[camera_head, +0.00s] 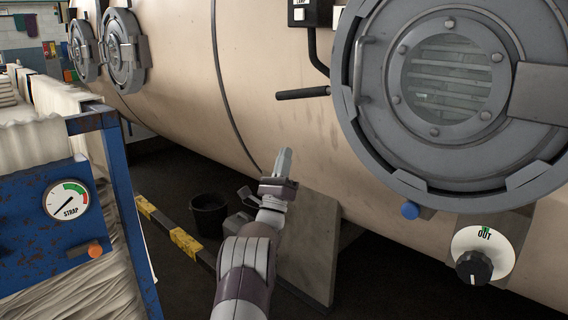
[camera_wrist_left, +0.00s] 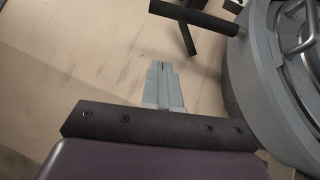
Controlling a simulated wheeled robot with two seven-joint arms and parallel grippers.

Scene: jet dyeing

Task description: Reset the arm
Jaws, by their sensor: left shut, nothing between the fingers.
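My left arm reaches up from the bottom middle of the head view. Its gripper (camera_head: 283,160) is shut and empty in front of the beige machine body (camera_head: 270,60). In the left wrist view the two fingers (camera_wrist_left: 163,75) lie together with nothing between them. They point toward the beige surface, and I cannot tell the exact gap to it. A black lever handle (camera_head: 303,93) is above and right of the gripper in the head view. It also shows in the left wrist view (camera_wrist_left: 190,15). My right gripper is in neither view.
A round grey hatch (camera_head: 360,130) fills the upper right, with a black knob (camera_head: 473,267) below it. A blue cart (camera_head: 30,210) with a strap gauge (camera_head: 66,200) stands at left. A black bucket (camera_head: 209,214) and a yellow-black barrier (camera_head: 186,243) are on the floor.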

